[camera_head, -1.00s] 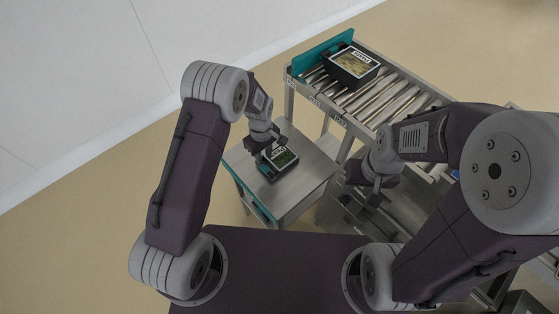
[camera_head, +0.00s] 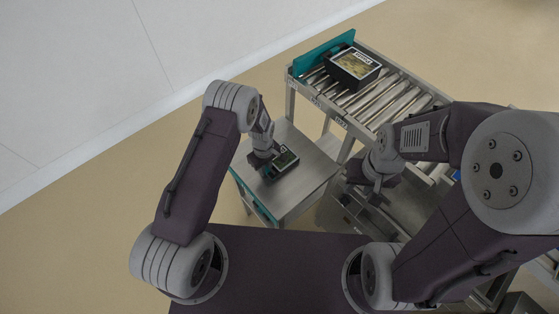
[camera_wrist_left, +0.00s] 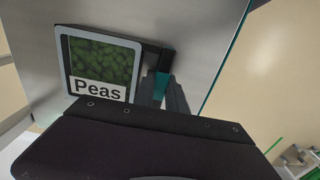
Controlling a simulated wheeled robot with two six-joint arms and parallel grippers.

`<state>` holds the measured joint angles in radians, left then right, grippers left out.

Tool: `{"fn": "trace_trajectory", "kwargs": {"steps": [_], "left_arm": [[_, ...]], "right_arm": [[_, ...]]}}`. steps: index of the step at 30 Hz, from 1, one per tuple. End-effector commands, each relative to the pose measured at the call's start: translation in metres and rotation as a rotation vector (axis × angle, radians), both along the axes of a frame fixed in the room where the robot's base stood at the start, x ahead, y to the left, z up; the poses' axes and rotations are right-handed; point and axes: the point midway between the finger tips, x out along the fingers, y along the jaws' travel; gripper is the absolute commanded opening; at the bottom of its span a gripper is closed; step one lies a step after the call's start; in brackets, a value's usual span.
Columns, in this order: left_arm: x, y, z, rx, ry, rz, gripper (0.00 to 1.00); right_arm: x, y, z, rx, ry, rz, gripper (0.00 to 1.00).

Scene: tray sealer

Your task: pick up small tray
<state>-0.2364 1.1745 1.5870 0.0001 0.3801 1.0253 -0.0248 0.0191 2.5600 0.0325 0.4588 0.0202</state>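The small tray (camera_head: 287,159) is black with a film top over green peas. It lies on the steel side table in the head view. In the left wrist view the small tray (camera_wrist_left: 141,57) shows its "Peas" label, with its lower edge close to my gripper body. My left gripper (camera_head: 264,161) is low at the tray's left side and hides part of it. Grey and teal finger parts (camera_wrist_left: 168,82) show right beside the tray's dark side wall; contact and finger gap are unclear. My right gripper (camera_head: 373,192) hangs over the steel machine, away from the tray, its fingers too small to judge.
The steel side table (camera_head: 312,178) has bare room right of the tray. A roller conveyor (camera_head: 385,108) with a teal end guide (camera_head: 322,53) stands behind it, carrying a larger black tray (camera_head: 352,84). My right arm covers much of the right side.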

Motion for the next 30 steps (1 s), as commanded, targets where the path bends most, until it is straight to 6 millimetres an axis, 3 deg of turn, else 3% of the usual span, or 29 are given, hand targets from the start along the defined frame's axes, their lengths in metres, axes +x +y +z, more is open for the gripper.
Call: {"fn": "trace_trajectory", "kwargs": {"steps": [11, 19, 30], "left_arm": [[0.0, 0.0, 0.003, -0.001, -0.001, 0.0, 0.0], [0.002, 0.0, 0.041, -0.001, -0.006, 0.0, 0.0], [-0.029, -0.08, 0.091, -0.002, -0.004, -0.006, 0.0]], "right_arm": [[0.0, 0.0, 0.0, 0.0, 0.0, 0.0, 0.38], [0.0, 0.0, -0.003, 0.0, 0.0, 0.0, 0.38], [0.0, 0.0, -0.01, 0.0, 0.0, 0.0, 0.38]]}}
